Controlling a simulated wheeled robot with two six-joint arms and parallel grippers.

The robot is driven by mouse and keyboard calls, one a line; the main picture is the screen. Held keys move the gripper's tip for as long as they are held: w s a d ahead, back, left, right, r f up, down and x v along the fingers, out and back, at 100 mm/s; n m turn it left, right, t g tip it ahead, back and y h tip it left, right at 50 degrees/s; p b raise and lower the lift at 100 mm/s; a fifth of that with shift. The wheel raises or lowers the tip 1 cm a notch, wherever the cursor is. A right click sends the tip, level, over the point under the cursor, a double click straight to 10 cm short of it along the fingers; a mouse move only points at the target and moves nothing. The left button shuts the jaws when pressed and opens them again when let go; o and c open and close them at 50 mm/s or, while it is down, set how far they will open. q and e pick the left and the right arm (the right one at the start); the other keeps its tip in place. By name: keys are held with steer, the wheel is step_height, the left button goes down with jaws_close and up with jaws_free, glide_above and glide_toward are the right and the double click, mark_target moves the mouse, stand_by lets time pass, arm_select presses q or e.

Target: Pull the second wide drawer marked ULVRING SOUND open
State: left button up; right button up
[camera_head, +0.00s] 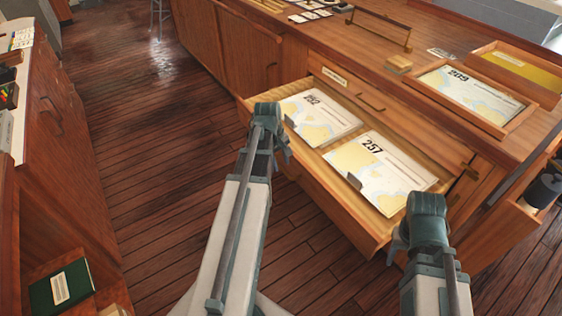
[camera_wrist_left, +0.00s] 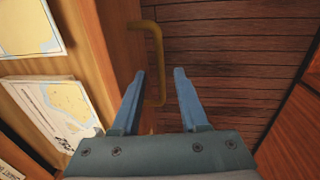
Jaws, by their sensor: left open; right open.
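A wide wooden drawer (camera_head: 372,220) stands pulled out of the cabinet, below a closed top drawer (camera_head: 365,93) with a small label. The open drawer holds two charts, marked 252 (camera_head: 318,118) and 257 (camera_head: 385,165). Its own label cannot be read. My left gripper (camera_head: 280,150) is at the left part of the drawer front. In the left wrist view its fingers (camera_wrist_left: 158,80) are open on either side of a brass handle (camera_wrist_left: 158,60), apart from it as far as I can tell. My right gripper (camera_head: 402,240) is open near the drawer's right front corner.
A dark roll (camera_head: 543,190) is at the right. Another cabinet (camera_head: 50,130) stands left, with clear plank floor (camera_head: 150,170) between.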

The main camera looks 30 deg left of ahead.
arm_select(q)
step_height(320, 180, up, 12)
steer(key=s+p, duration=0.2)
steer(key=p, duration=0.9)
steer(key=shift+a, duration=0.45)
steer(key=shift+s, duration=0.1)
steer(key=shift+r, duration=0.1)
steer(key=s+d+m, duration=0.3)
steer(key=d+m, duration=0.2)
steer(key=d, duration=0.6)
steer(key=s+d+r+m+g+y+p, duration=0.1)
steer(key=s+d+m, duration=0.2)
steer(key=d+m, duration=0.3)
steer(key=s+d+m+g+y+p, duration=0.1)
steer(key=s+d+m, duration=0.2)
steer(key=d, duration=1.3)
steer(key=m, duration=0.3)
steer(key=shift+s+d+r, duration=0.15)
steer(key=shift+s+d, duration=0.05)
steer(key=shift+d, duration=0.1)
